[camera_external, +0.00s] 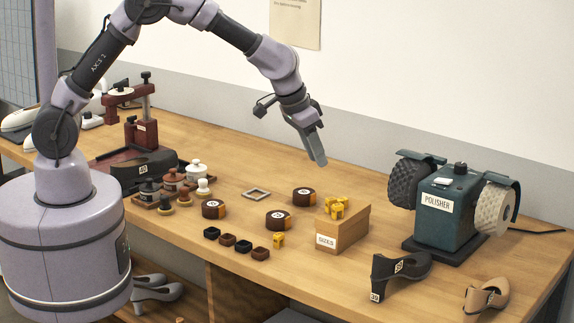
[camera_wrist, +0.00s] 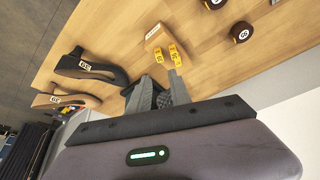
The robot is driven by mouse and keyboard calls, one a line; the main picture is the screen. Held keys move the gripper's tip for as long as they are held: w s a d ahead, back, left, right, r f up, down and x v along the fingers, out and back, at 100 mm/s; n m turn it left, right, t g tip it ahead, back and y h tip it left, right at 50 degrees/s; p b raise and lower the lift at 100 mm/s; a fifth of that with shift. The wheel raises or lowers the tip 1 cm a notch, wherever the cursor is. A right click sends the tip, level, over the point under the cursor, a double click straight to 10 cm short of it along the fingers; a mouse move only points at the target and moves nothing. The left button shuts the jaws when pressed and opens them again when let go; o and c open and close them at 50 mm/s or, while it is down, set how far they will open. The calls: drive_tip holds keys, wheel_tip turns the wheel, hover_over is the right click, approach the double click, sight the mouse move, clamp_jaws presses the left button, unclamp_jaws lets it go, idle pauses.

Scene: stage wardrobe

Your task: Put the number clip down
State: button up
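My gripper (camera_external: 318,163) hangs above the middle of the bench, pointing down. Yellow number clips (camera_external: 337,207) sit in the tan SIZES box (camera_external: 350,233), below and to the right of my gripper. Clips also show in the wrist view (camera_wrist: 174,53), just beyond the fingertips. Another yellow clip (camera_external: 278,240) lies on the bench left of the box.
A green polisher (camera_external: 446,215) stands on the right. A black shoe (camera_external: 398,273) and a tan shoe (camera_external: 487,298) lie in front of it. Dark round tins (camera_external: 278,220), small dark blocks (camera_external: 228,240) and a square frame (camera_external: 256,193) lie left of the box.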

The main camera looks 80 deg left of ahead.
drive_tip(key=s+d+r+m, duration=0.3)
drive_tip(key=s+r, duration=0.8)
drive_tip(key=r, duration=0.1)
drive_tip(key=s+d+r+m+t, duration=0.1)
drive_tip(key=s+m, duration=0.4)
drive_tip(key=s, duration=2)
drive_tip(key=shift+d+r+t, duration=0.25)
drive_tip(key=shift+r+t, duration=0.05)
drive_tip(key=shift+r, duration=0.4)
wheel_tip(320, 180, down, 12)
drive_tip(key=b, duration=1.2)
